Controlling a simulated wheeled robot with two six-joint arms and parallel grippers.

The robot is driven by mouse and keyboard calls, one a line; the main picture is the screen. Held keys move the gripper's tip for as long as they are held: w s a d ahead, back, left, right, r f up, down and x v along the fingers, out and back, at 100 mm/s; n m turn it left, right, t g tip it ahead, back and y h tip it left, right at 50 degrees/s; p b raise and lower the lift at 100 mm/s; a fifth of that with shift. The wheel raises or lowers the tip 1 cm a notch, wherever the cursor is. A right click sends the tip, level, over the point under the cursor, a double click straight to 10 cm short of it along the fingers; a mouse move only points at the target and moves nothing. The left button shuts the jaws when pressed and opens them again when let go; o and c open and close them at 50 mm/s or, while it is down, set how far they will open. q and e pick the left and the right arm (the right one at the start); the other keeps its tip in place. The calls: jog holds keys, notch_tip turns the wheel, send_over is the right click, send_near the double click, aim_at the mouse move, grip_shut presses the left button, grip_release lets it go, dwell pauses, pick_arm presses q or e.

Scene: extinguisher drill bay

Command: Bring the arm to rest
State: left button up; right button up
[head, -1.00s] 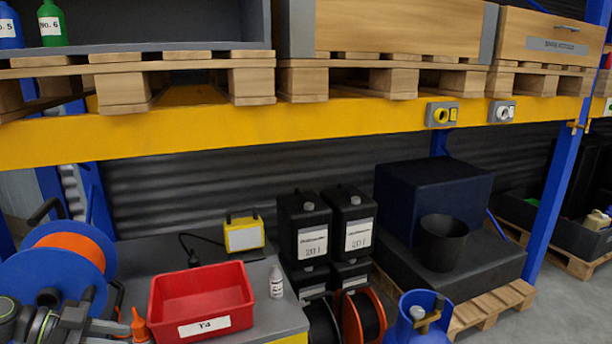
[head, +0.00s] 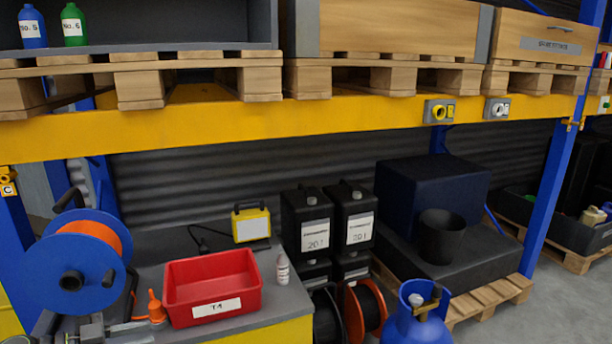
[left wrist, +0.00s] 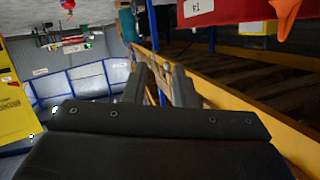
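My left gripper (head: 98,328) shows at the lower left edge of the head view, low beside the bench, left of the red bin (head: 212,290) labelled T4. In the left wrist view its two fingers (left wrist: 158,85) stand apart with nothing between them, so it is open and empty. An orange bottle (head: 156,308) with a pointed tip stands between the gripper and the bin. Much of the left arm is cut off by the frame. My right gripper is not in view.
A blue reel (head: 62,270) with an orange core stands close to the left gripper. A white bottle (head: 282,270), a yellow lamp (head: 251,224) and black canisters (head: 306,228) stand to the right. A blue cylinder (head: 418,322) is at the front. The yellow shelf beam (head: 260,118) crosses above.

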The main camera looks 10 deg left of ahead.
pick_arm(q)
jog(key=s+d+f+n+y, duration=0.2)
jog(key=s+f+n+y, duration=0.7)
jog(key=f+n+y, duration=0.45)
jog(key=s+d+f+m+g+h, duration=0.25)
jog(key=s+d+g, duration=0.65)
jog(key=s, duration=0.5)
jog(key=s+d+p+x, duration=0.1)
jog(key=s+x, duration=0.1)
jog(key=x, duration=0.9)
jog(key=s+d+f+x, duration=0.1)
jog(key=s+x, duration=0.1)
jog(key=x, duration=0.9)
jog(key=s+f+g+p, duration=0.1)
jog(key=s+f, duration=1.4)
jog(key=f, duration=0.1)
jog(key=shift+s+p, duration=0.25)
jog(key=shift+p, duration=0.05)
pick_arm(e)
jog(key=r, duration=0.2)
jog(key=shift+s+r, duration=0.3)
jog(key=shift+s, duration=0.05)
